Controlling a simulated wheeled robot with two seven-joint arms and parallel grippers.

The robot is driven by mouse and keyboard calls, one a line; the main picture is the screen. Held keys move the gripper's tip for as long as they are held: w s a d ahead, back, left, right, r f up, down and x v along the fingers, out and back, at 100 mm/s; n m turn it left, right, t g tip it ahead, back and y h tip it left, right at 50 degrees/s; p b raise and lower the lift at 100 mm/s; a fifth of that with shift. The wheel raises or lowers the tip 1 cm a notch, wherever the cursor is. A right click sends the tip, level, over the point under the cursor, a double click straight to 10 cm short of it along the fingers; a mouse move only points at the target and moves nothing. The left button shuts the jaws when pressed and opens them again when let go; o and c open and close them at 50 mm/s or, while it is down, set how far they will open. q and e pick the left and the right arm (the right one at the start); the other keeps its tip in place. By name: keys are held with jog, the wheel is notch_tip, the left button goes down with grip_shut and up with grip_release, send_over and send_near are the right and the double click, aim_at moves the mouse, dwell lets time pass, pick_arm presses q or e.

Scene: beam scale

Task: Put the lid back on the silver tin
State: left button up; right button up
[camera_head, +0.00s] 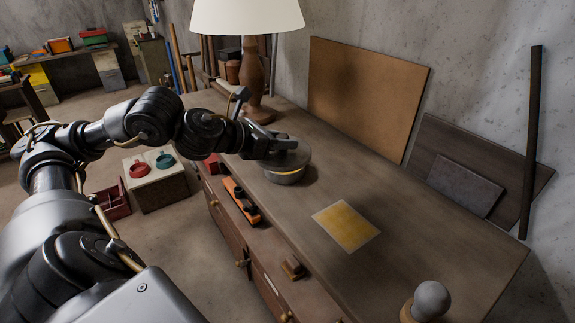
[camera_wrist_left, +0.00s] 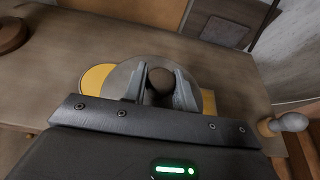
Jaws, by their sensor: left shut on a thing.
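The silver tin (camera_head: 287,178) stands on the wooden dresser top, right of the lamp base. The round grey lid (camera_head: 297,159) is over the tin's mouth, with a thin gold line showing between them. My left gripper (camera_head: 288,144) is above the tin, shut on the lid's knob. In the left wrist view the fingers (camera_wrist_left: 159,88) straddle the dark knob in the middle of the lid (camera_wrist_left: 150,64). Yellow shows past the lid's left edge there. I cannot tell whether the lid touches the tin. My right gripper is out of view.
A yellow sheet (camera_head: 346,226) lies flat on the dresser top (camera_head: 420,235). A lamp (camera_head: 254,75) stands behind my left gripper. A grey ball on a wooden base (camera_head: 430,300) is at the near right. The top between sheet and ball is clear.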

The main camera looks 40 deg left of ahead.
pick_arm(q)
jog(key=shift+w+a, duration=0.1)
jog(key=shift+a, duration=0.1)
jog(key=w+a+f+p, duration=0.1)
jog(key=w+a+f, duration=0.1)
jog(key=w, duration=0.1)
jog(key=w+a+f, duration=0.3)
jog(key=w+a+f+p, duration=0.1)
jog(key=w+a+f, duration=0.1)
jog(key=w+f, duration=0.1)
jog(key=shift+w+a+f+p, duration=0.1)
jog(key=shift+w+a+p, duration=0.05)
jog(key=shift+w+p, duration=0.2)
jog(key=shift+w+a+f, duration=0.15)
jog(key=shift+w+f, duration=0.15)
jog(key=shift+f, duration=0.15)
jog(key=shift+w+a+f, duration=0.15)
jog(key=shift+w+f, duration=0.05)
jog(key=shift+f, duration=0.1)
notch_tip(320, 180, down, 2)
jog(key=shift+s+f+p, duration=0.1)
jog(key=shift+p, duration=1.05)
jog(key=shift+f, duration=0.4)
